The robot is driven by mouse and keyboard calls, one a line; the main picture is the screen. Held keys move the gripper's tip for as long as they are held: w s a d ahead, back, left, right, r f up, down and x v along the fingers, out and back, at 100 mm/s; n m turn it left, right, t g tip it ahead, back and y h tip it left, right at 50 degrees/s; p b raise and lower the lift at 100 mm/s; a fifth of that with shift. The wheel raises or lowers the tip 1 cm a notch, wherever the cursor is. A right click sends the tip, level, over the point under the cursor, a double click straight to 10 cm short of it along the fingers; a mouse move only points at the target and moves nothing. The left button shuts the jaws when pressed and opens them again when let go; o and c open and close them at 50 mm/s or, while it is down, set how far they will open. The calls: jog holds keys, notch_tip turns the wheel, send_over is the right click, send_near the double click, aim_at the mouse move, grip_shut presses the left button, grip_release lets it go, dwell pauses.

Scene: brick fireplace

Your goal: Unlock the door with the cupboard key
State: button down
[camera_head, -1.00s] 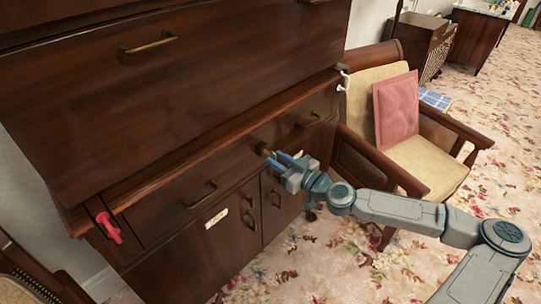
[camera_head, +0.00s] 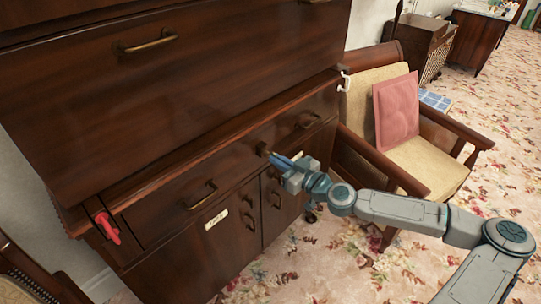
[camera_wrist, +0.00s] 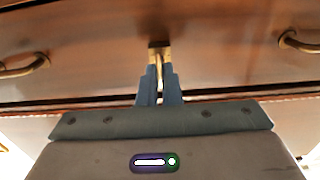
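My gripper (camera_head: 276,157) is at the front of the dark wooden cupboard (camera_head: 190,185), at the drawer band between two brass handles. In the wrist view, my gripper's fingers (camera_wrist: 159,78) are closed around a narrow brass piece, which looks like the cupboard key (camera_wrist: 159,66). The key reaches a small brass lock fitting (camera_wrist: 159,46) in the wood; how deep it sits is hidden. The lock fitting also shows in the head view (camera_head: 263,149). Below are the cupboard doors (camera_head: 235,245), both closed, with brass handles and a pale label (camera_head: 216,219) on the left one.
A wooden armchair (camera_head: 440,160) with a pink cushion (camera_head: 396,112) stands close on the right, beside my arm. A red object (camera_head: 107,228) hangs at the cupboard's left end. The flowered carpet (camera_head: 330,265) in front is clear.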

jog(key=shift+b+v, duration=0.55)
jog(key=shift+v, duration=1)
jog(key=shift+s+d, duration=0.25)
jog(key=shift+d, duration=0.1)
jog(key=shift+f, duration=0.1)
